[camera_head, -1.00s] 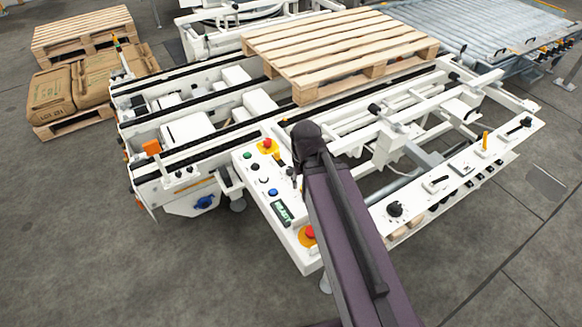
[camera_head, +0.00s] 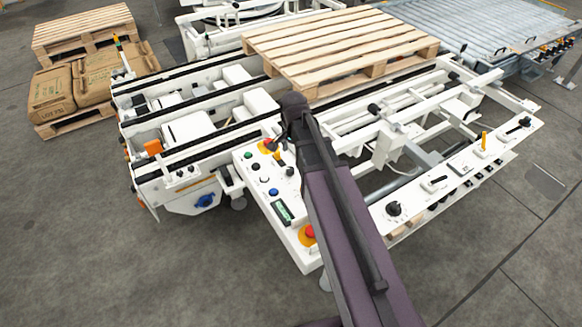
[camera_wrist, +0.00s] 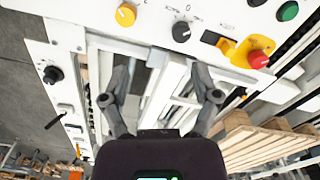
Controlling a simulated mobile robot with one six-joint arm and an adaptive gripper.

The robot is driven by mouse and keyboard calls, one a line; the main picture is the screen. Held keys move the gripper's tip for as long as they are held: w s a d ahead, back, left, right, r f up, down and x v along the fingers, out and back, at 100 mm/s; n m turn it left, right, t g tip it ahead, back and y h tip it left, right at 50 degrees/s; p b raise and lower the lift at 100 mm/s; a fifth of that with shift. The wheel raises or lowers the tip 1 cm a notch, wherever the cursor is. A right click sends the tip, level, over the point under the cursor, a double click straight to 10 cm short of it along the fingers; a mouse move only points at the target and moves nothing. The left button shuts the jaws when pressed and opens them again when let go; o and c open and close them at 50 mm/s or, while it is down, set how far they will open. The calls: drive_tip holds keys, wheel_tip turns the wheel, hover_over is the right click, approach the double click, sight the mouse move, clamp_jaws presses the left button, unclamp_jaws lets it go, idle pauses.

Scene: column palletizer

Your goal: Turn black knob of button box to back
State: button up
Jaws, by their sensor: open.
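The white button box (camera_head: 275,207) stands at the near corner of the machine, partly hidden by my arm in the head view. Its black knob (camera_wrist: 181,31) shows at the top of the wrist view, with a "0" printed beside it. A small dark knob (camera_head: 289,171) shows beside my arm in the head view. My gripper (camera_wrist: 160,72) is open and empty. In the wrist view its fingers are below the black knob, apart from it, with white frame bars behind them. In the head view my gripper is mostly hidden by my arm.
Near the black knob are a yellow knob (camera_wrist: 125,14), a yellow switch (camera_wrist: 226,46) and a red emergency button (camera_wrist: 257,59). A wooden pallet (camera_head: 340,45) lies on the conveyor behind. Another large black knob (camera_head: 394,209) sits on the right-hand rail. The front floor is clear.

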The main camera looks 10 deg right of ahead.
sight(290, 169)
drive_tip(key=w+m, duration=0.2)
drive_tip(key=w, duration=0.1)
drive_tip(key=w+m, duration=0.1)
drive_tip(key=m, duration=0.1)
drive_tip(key=shift+w+r, duration=0.25)
drive_tip(key=shift+r, duration=0.05)
drive_tip(key=shift+f, duration=0.1)
wheel_tip(290, 169, down, 14)
drive_tip(key=b, duration=1.3)
drive_tip(key=shift+r, duration=0.2)
idle(0.3)
clamp_jaws()
